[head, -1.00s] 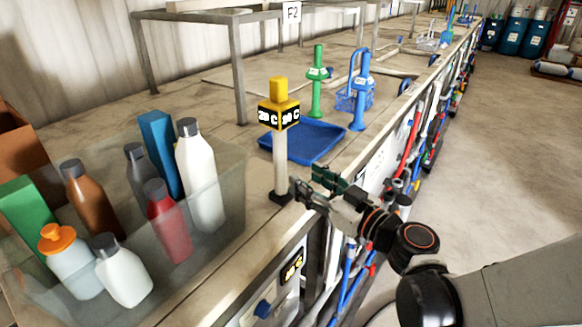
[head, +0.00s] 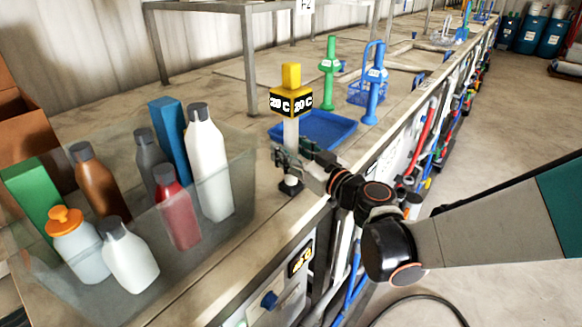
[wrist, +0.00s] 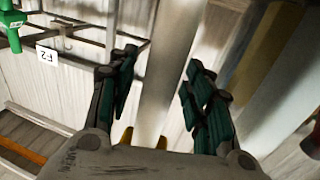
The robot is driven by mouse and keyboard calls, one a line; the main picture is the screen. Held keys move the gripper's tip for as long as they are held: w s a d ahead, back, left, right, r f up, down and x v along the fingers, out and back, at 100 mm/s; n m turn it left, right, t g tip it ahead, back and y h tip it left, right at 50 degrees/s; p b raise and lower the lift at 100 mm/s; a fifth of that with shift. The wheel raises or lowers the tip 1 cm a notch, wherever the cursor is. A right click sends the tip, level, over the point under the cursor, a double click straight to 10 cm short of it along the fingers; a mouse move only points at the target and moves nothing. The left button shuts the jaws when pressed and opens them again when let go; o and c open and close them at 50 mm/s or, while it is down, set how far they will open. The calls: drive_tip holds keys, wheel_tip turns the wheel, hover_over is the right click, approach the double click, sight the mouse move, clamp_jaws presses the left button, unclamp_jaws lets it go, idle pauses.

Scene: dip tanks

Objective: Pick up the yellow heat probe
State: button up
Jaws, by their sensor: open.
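The yellow heat probe (head: 291,103) stands upright on the bench in the head view, with a yellow top, a black "20 C" display band and a pale shaft on a dark square base. My gripper (head: 284,160) is at its lower shaft, below the display. In the wrist view the pale shaft (wrist: 172,60) runs between the two green-padded fingers of my gripper (wrist: 160,95), with gaps visible on both sides. The fingers are open around the shaft. Part of the shaft is hidden by the gripper in the head view.
A clear bin (head: 240,190) of several bottles and boxes stands close left of the probe. A blue tray (head: 325,130) lies behind it. Green (head: 329,70) and blue (head: 374,85) upright tools stand farther back. The bench front edge is under my arm.

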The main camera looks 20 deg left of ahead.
clamp_jaws()
drive_tip(key=shift+r, duration=0.1)
